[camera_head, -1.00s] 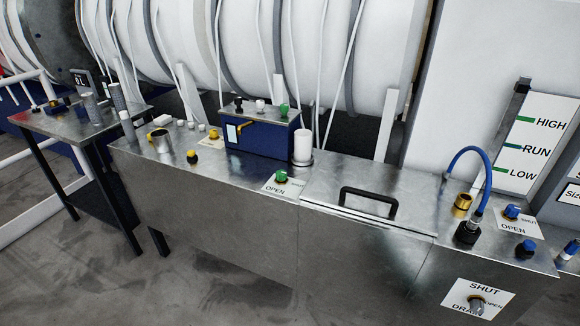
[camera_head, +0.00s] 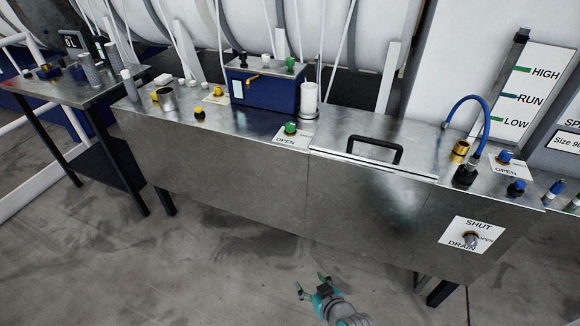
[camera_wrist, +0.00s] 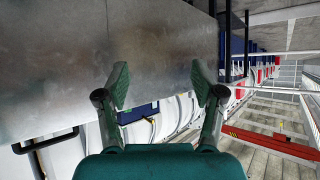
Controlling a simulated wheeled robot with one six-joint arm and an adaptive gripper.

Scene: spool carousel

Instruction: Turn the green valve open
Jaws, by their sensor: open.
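The green valve (camera_head: 291,128) is a small knob on the steel counter top, at its front edge, on a white label (camera_head: 290,141) reading OPEN; the label's other word is hard to read now. My gripper (camera_head: 311,283) is at the bottom of the head view, in front of the counter and well apart from the valve. Its two fingers are spread and empty. In the wrist view my open gripper (camera_wrist: 160,85) shows nothing between its fingertips, and I cannot pick out the green valve there.
A black lid handle (camera_head: 374,149) rises right of the valve. Behind it stand a blue box (camera_head: 262,92) with another green knob (camera_head: 291,63) and a white cylinder (camera_head: 309,98). A DRAIN valve (camera_head: 470,240) is on the front panel. The floor before the counter is clear.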

